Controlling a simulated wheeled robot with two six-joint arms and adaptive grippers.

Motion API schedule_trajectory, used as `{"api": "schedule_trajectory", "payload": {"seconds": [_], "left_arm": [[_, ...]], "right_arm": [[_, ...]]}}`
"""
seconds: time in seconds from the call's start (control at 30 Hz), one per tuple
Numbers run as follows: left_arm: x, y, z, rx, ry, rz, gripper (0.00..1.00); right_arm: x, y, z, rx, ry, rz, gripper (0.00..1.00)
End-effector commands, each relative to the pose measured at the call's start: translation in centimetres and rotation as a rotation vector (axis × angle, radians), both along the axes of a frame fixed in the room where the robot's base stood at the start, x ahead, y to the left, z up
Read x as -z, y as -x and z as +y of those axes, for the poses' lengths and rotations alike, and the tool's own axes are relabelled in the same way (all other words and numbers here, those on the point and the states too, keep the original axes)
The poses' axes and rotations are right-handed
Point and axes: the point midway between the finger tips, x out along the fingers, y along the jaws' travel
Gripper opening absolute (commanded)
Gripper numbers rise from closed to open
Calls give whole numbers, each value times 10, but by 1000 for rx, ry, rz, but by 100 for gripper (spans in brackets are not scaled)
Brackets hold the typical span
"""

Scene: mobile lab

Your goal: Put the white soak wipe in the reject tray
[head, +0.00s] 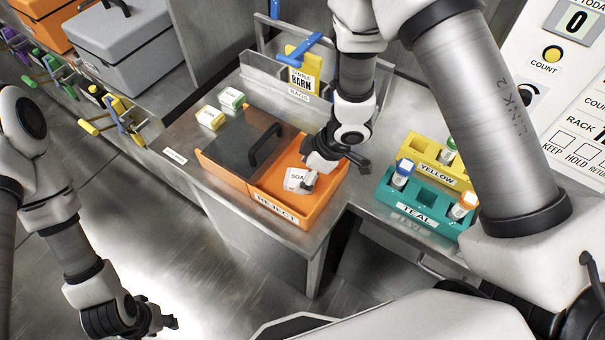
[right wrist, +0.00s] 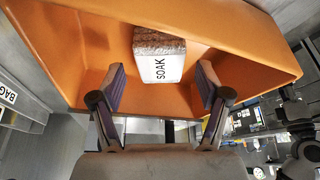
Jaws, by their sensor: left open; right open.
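The white soak wipe (head: 298,180) is a small block with a white SOAK label. It is inside the uncovered right part of the orange reject tray (head: 276,208). In the right wrist view the soak wipe (right wrist: 159,62) shows against the tray's orange inside (right wrist: 225,52), with clear gaps to both fingers. My right gripper (head: 335,170) is open and empty, over the tray beside the wipe; its fingers also show in the right wrist view (right wrist: 162,84). My left gripper (head: 168,322) is open and empty, low at the left, away from the bench.
A dark cover (head: 238,142) with a black handle lies over the tray's left part. Green-topped (head: 232,98) and yellow-topped (head: 210,117) blocks stand behind it. A teal rack (head: 425,205) and a yellow rack (head: 437,165) with vials stand right. A bag holder (head: 275,80) is behind.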

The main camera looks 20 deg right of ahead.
Motion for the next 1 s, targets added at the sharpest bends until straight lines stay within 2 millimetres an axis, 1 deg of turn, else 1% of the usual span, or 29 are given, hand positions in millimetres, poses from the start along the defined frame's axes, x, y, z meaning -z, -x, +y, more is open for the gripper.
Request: {"api": "schedule_trajectory", "payload": {"seconds": [0.03, 0.23, 0.3, 0.4, 0.5, 1.0], "left_arm": [[-3, 0, 0, 0, 0, 0, 41], [-17, 0, 0, 0, 0, 0, 41], [-21, 0, 0, 0, 0, 0, 41], [-26, 0, 0, 0, 0, 0, 41], [-27, 0, 0, 0, 0, 0, 41], [-26, 0, 0, 0, 0, 0, 41]], "right_arm": [[-14, 1, -4, 3, -1, -4, 76], [-66, 11, -22, 4, -4, -4, 76], [-79, 14, -27, 2, -2, -3, 76], [-91, 18, -31, 2, -3, -2, 76], [-94, 19, -34, 1, 0, 0, 76], [-93, 19, -34, 1, 0, 0, 76]]}}
